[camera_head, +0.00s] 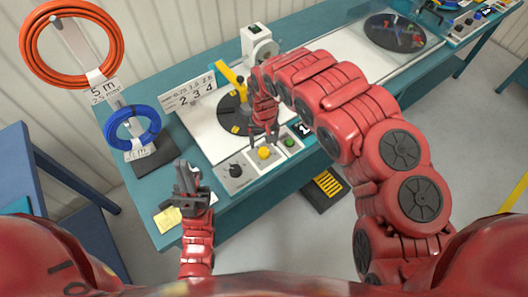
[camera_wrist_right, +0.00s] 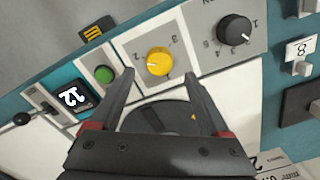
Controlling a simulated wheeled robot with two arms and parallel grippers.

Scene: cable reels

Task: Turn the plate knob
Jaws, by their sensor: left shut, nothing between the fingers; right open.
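A panel at the bench front carries a round yellow knob (camera_head: 264,153) with a short number scale. The yellow knob also shows in the right wrist view (camera_wrist_right: 159,61). A black knob (camera_head: 236,170) with a longer scale sits to its left; in the right wrist view it is at the upper right (camera_wrist_right: 235,28). My right gripper (camera_head: 264,141) is open, and its fingertips (camera_wrist_right: 158,76) appear either side of the line to the yellow knob, apparently not touching it. My left gripper (camera_head: 186,166) is shut and empty, left of the black knob.
A green button (camera_head: 289,142) lies right of the yellow knob. A dark turntable plate (camera_head: 232,112) with a yellow arm (camera_head: 226,72) is behind the panel. Orange (camera_head: 70,14) and blue (camera_head: 133,141) cable coils hang at left. A yellow note (camera_head: 167,218) lies at the bench's front left.

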